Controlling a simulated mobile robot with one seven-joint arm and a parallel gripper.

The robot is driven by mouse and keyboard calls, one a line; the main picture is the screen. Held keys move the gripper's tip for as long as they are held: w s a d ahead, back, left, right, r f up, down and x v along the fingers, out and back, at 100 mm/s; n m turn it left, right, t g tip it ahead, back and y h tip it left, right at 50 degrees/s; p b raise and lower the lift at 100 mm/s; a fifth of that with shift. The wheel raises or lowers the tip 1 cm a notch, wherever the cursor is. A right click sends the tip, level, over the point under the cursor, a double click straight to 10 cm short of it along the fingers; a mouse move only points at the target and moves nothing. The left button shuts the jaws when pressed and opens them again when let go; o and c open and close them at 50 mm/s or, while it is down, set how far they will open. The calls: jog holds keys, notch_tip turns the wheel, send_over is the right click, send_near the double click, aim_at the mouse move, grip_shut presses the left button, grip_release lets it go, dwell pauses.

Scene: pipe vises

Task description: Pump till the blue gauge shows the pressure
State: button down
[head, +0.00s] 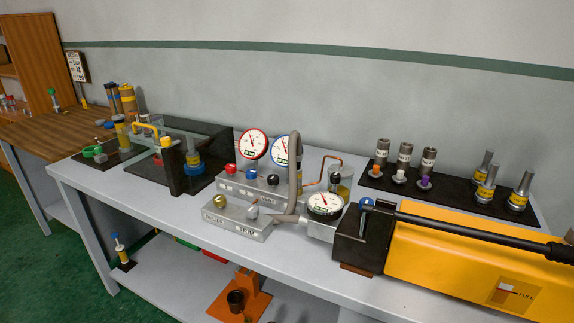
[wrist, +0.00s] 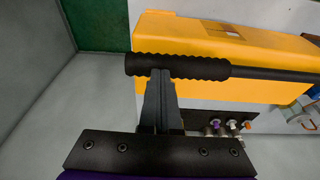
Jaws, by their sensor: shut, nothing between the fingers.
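A yellow pump (head: 440,265) lies at the front right of the bench, with a black end block. Its long black lever (head: 470,229) runs over the top to a ribbed grip at the right edge. In the wrist view the grip (wrist: 185,66) crosses at the tips of my gripper (wrist: 160,76), whose fingers are together and empty. I cannot tell whether they touch the grip. My gripper is outside the head view. The blue-rimmed gauge (head: 279,152) stands behind the grey hose, which covers its right part; its reading is too small to make out.
A red-rimmed gauge (head: 253,144) stands left of the blue one. A black-rimmed gauge (head: 325,205) sits before them, beside a metal valve block (head: 236,221). Several fittings stand on a black mat (head: 462,197) behind the pump. A clear-shielded vise (head: 172,160) is further left.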

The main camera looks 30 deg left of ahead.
jog(key=shift+f+b, duration=0.3)
jog(key=shift+f, duration=0.3)
jog(key=r+p, duration=0.6)
jog(key=r, duration=0.1)
jog(key=shift+a, duration=0.35)
notch_tip(320, 180, up, 7)
jog(key=a+p, duration=0.2)
jog(key=shift+r+p, duration=0.15)
jog(key=shift+p, duration=0.25)
